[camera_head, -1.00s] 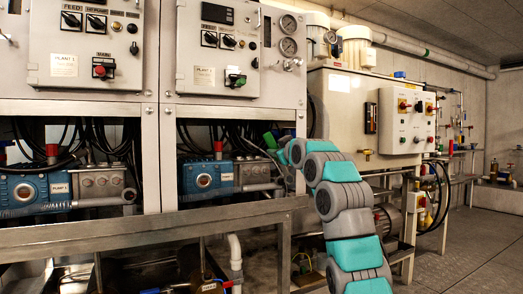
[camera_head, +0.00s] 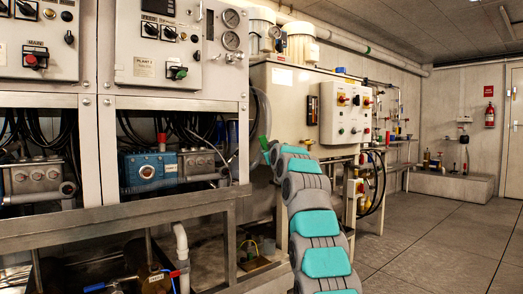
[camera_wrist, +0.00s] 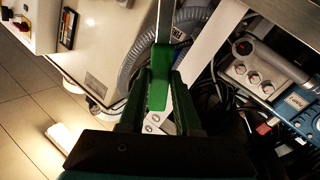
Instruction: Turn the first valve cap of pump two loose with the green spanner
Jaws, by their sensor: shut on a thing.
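The green spanner shows in the wrist view (camera_wrist: 159,80), with its thin metal shank pointing up out of the picture; its working end is out of view. My gripper (camera_wrist: 160,102) is shut on the green handle. In the head view a bit of the green handle (camera_head: 264,143) shows beyond my wrist, right of pump two and apart from it. Pump two (camera_head: 148,171) is the blue pump in the right bay. In the wrist view the valve caps (camera_wrist: 253,86) show at the right, clear of my gripper.
A metal frame rail (camera_head: 130,217) runs before the pumps. Black hoses hang above them. A grey corrugated hose (camera_wrist: 140,60) and a pale cabinet (camera_wrist: 110,40) are close to my gripper. A control box (camera_head: 346,113) stands right of the arm. The floor at right is clear.

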